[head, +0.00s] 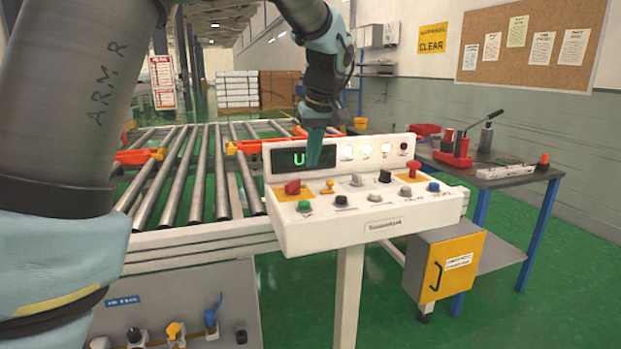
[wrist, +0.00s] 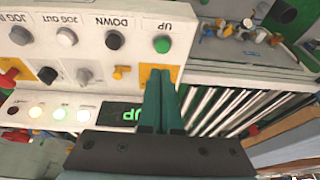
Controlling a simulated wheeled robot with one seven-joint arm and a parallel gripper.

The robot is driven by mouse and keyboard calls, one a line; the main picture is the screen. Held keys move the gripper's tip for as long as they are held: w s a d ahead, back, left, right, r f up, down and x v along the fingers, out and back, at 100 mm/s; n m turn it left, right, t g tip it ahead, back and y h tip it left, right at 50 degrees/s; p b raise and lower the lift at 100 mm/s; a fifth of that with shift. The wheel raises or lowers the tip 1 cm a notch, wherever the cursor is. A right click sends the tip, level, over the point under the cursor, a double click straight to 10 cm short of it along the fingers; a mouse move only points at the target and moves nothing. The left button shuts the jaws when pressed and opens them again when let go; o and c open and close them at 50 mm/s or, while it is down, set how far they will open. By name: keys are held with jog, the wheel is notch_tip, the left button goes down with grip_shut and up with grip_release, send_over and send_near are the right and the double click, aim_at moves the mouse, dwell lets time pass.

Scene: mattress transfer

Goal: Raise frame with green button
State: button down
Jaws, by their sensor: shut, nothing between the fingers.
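The green button (head: 304,206) is at the left end of the front row on a white control panel (head: 385,226). In the wrist view the green button (wrist: 162,44) sits under the label UP, just beyond my fingertips. My gripper (head: 313,166) is shut and empty, with its teal fingers pointing down in front of the panel's display (head: 291,159). In the wrist view my gripper (wrist: 164,73) is over the yellow plate and appears apart from the button. The display (wrist: 118,113) reads UP, partly hidden by the fingers. The roller frame (head: 205,170) lies behind and left of the panel.
A red knob (head: 292,187) stands on a yellow plate just behind the green button. A black button (head: 341,200), labelled DOWN in the wrist view, is beside it. Other switches fill the panel. A tool table (head: 500,180) stands at right. Orange parts (head: 140,156) lie on the rollers.

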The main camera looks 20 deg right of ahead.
jog(key=shift+v, duration=1)
jog(key=shift+a, duration=0.1)
jog(key=a+f+g, duration=0.1)
jog(key=a+f, duration=0.5)
jog(key=a, duration=0.7)
jog(key=a+f+g, duration=0.1)
jog(key=a+f, duration=0.4)
jog(key=a, duration=0.8)
jog(key=s+a+f, duration=0.5)
jog(key=s+a, duration=0.3)
jog(key=a, duration=0.2)
jog(key=shift+s+f+p, duration=0.2)
jog(key=shift+s+p, duration=0.15)
